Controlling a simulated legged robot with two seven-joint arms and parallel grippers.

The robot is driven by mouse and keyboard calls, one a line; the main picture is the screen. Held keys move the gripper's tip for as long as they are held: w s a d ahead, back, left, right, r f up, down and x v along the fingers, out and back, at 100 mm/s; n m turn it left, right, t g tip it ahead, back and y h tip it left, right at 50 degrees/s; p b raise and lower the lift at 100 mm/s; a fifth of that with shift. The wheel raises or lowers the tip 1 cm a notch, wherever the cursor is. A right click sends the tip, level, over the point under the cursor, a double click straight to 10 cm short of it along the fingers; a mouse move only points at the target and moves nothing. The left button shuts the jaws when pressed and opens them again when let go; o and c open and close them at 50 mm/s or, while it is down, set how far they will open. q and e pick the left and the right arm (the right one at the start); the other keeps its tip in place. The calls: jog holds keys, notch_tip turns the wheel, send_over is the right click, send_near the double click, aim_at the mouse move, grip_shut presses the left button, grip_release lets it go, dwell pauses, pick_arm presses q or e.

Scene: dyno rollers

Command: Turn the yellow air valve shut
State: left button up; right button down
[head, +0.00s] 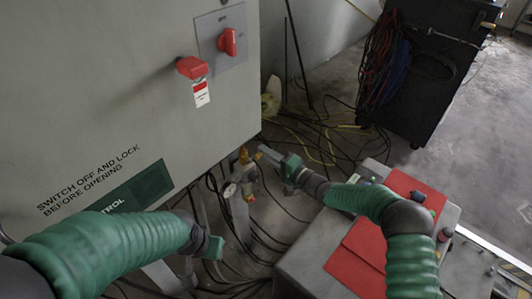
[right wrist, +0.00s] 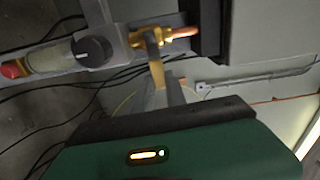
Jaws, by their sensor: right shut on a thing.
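The yellow air valve (head: 244,156) is on the air line beside the grey cabinet, near the middle of the head view. Its yellow handle (right wrist: 153,48) shows at the top centre of the right wrist view. My right gripper (head: 263,151) reaches in from the right with its fingers at the valve. In the right wrist view my right gripper (right wrist: 168,82) is shut on the yellow handle, and the fingers hide part of it. My left gripper (head: 211,249) is low in front of the cabinet, apart from the valve; its fingers are hidden.
The grey cabinet (head: 110,90) fills the left, with a red switch (head: 228,42) and a red padlock (head: 191,67) with a tag. A gauge (head: 230,190) sits below the valve. Loose cables (head: 325,130) cover the floor behind. A red folder (head: 360,255) lies on a grey box at right.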

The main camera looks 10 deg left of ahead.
jog(key=shift+w+d+f+m, duration=0.1)
jog(key=shift+d+f+m, duration=0.1)
jog(key=shift+m, duration=0.3)
jog(key=c, duration=1.6)
grip_release()
jog(key=shift+a, duration=0.1)
jog(key=shift+c, duration=0.2)
jog(key=o, duration=0.3)
jog(key=shift+w+f, duration=0.1)
jog(key=shift+f, duration=0.05)
jog(key=p+v, duration=0.1)
jog(key=v, duration=1.5)
jog(key=shift+s+d+p, duration=0.25)
jog(key=shift+s+p, duration=0.05)
jog(key=shift+f, duration=0.1)
